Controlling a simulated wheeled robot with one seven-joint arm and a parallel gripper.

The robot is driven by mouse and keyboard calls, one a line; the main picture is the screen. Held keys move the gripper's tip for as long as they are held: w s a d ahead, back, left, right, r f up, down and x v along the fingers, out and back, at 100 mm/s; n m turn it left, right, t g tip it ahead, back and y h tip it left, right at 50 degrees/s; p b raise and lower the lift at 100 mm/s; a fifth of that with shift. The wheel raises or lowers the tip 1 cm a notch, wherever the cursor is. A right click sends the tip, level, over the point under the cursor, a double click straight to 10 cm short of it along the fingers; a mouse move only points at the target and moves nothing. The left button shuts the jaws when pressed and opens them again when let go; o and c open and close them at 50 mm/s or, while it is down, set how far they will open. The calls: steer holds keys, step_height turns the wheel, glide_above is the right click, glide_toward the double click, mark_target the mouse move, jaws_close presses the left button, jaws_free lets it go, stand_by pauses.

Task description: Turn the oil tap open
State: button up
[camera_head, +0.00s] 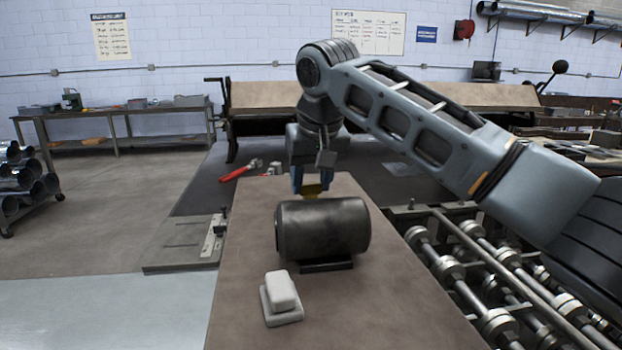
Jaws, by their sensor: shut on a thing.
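A dark cylindrical oil tank (322,229) lies on its side on a low stand on the brown bench. My gripper (311,189) points down at the far upper side of the tank.
A pale block on a base (281,291) stands on the bench (240,315) in front of the tank. A red-handled tool (238,172) lies beyond the bench. A roller machine (470,250) runs along the right.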

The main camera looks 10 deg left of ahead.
steer(key=n+y, duration=0.1)
steer(key=n, duration=0.3)
steer(key=shift+d+g, duration=0.1)
steer(key=shift+g, duration=0.3)
steer(key=n+g+y, duration=0.1)
steer(key=n, duration=0.3)
steer(key=shift+w, duration=0.15)
steer(key=n+g, duration=0.1)
steer(key=n, duration=0.3)
steer(key=shift+w+g+y, duration=0.15)
steer(key=shift+g+y, duration=0.25)
steer(key=shift+w+n+g, duration=0.1)
steer(key=shift+n+g, duration=0.7)
steer(key=shift+n, duration=1.4)
steer(key=shift+d, duration=0.1)
steer(key=o, duration=1.1)
steer(key=shift+c, duration=0.2)
